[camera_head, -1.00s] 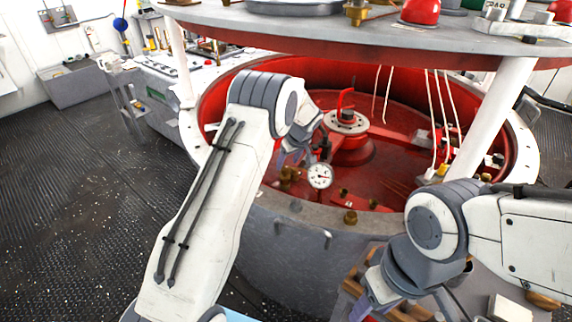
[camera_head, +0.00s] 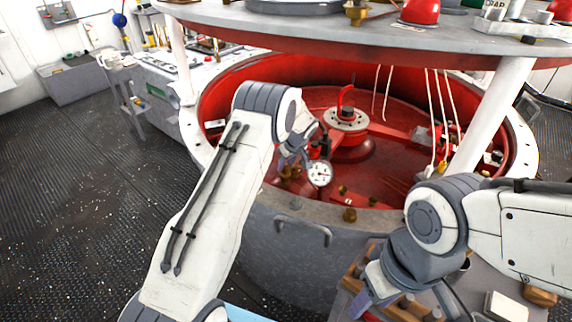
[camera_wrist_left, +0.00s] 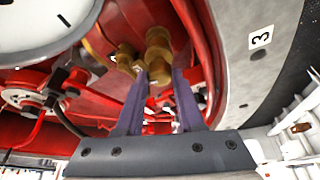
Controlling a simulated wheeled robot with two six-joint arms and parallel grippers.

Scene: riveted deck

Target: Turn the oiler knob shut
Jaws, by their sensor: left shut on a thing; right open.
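A brass knob (camera_wrist_left: 158,62), which I take to be the oiler knob, stands inside the red well in the left wrist view. My left gripper (camera_wrist_left: 160,75) has its two purple fingers on either side of it, shut on it. In the head view my left gripper (camera_head: 292,157) reaches over the near rim, and brass fittings (camera_head: 287,173) show just below it. The knob's exact turn cannot be told. My right gripper (camera_head: 362,302) is open and empty, low over a wooden rack, away from the well.
A white dial gauge (camera_head: 319,174) is close beside my left gripper. A red-handled hub (camera_head: 346,118) stands farther inside the well. A round upper deck (camera_head: 330,35) on white posts (camera_head: 493,115) overhangs it. A wooden rack (camera_head: 400,302) lies under my right arm.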

